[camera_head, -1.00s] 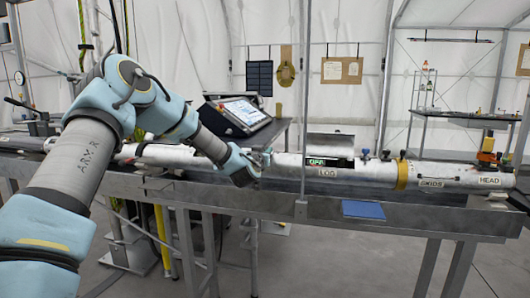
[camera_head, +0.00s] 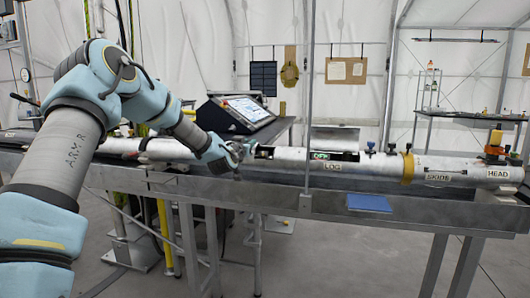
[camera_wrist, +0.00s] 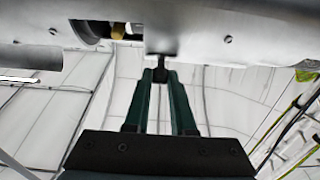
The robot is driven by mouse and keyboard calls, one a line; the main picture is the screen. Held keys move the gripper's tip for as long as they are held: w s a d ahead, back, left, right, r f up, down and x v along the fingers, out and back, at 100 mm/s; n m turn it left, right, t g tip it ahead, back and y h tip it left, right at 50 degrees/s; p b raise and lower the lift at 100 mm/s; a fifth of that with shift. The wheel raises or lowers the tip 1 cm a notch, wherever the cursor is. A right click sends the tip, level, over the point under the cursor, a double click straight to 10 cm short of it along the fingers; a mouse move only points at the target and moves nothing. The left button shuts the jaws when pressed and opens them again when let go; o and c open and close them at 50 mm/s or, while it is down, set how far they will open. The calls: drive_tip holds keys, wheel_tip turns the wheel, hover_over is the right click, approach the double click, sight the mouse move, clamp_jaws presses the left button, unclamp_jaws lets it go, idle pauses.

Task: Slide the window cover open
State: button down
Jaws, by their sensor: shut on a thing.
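The window cover (camera_wrist: 185,36) is part of the pale metal tube in the wrist view, with a small dark knob (camera_wrist: 160,56) sticking out of it. My gripper (camera_wrist: 160,75) is shut on this knob. It also shows in the head view (camera_head: 240,152) against the tube. Beside the knob, to its left in the wrist view, a dark window opening (camera_wrist: 92,30) shows a brass-coloured part inside. In the head view a dark opening (camera_head: 264,153) shows just right of my gripper. The cover itself is mostly hidden by my gripper there.
The long white tube (camera_head: 290,160) lies along a metal bench (camera_head: 400,215), with labels LOG, SKIDS and HEAD. A raised flap (camera_head: 335,138) stands over a green display. A tilted screen (camera_head: 245,110) is behind my gripper. A thin upright pole (camera_head: 309,90) stands right of it.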

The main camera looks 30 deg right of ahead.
drive_tip(key=w+a+b, duration=0.1)
drive_tip(key=w+a, duration=0.2)
drive_tip(key=shift+w+a, duration=0.25)
drive_tip(key=shift+a, duration=0.1)
drive_tip(key=c, duration=0.8)
unclamp_jaws()
drive_tip(key=shift+o, duration=0.2)
drive_tip(key=shift+s, duration=0.1)
drive_tip(key=b+v, duration=0.2)
drive_tip(key=v, duration=0.8)
drive_tip(key=shift+s+a, duration=0.25)
drive_tip(key=shift+a, duration=0.05)
